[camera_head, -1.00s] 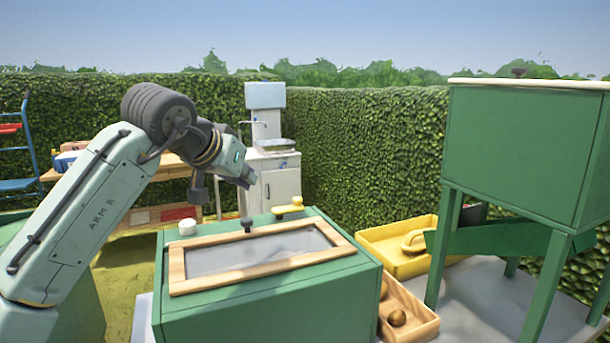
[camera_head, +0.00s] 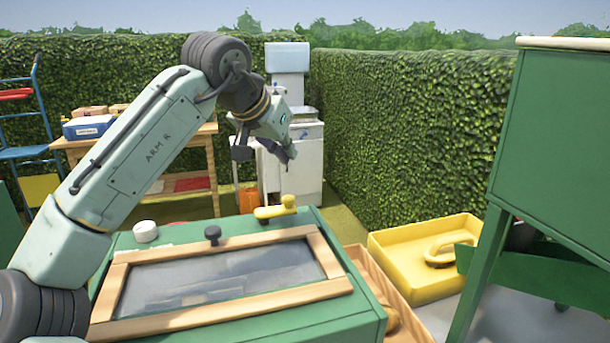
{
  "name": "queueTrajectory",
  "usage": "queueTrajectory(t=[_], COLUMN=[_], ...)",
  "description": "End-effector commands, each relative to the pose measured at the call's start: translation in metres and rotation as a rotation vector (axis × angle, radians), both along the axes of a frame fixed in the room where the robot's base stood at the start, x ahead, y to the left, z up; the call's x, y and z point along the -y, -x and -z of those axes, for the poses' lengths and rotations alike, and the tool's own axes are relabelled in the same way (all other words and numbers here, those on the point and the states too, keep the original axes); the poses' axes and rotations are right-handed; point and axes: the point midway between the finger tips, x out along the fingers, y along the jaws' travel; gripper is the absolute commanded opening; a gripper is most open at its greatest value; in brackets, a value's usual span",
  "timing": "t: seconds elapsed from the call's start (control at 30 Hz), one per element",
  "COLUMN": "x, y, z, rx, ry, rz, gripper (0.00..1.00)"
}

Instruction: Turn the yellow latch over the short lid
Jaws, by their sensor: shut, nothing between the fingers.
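The yellow latch (camera_head: 275,209) sits on the far edge of the green box (camera_head: 335,318), near its right corner. The lid (camera_head: 220,277) has a wooden frame around a grey, see-through pane and lies flat on the box top. A dark knob (camera_head: 212,234) stands at the lid's far edge, left of the latch. My gripper (camera_head: 291,157) is in the air above and beyond the latch, apart from it. Its fingers are together and empty, pointing down to the right.
A white round cap (camera_head: 145,231) sits at the box's far left. A wooden tray (camera_head: 375,285) is right of the box, with a yellow tray (camera_head: 400,270) beyond. A green raised cabinet (camera_head: 550,140) stands at right. A wooden shelf (camera_head: 190,135) and white sink unit (camera_head: 305,170) are behind.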

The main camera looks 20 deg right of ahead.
Motion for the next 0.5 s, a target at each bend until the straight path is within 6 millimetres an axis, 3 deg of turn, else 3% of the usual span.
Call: queueTrajectory(t=[0.5], x=[0.0046], y=[-0.0047], z=[0.0059], rx=[-0.001], ry=[-0.001], rz=[0.000], gripper=[0.00])
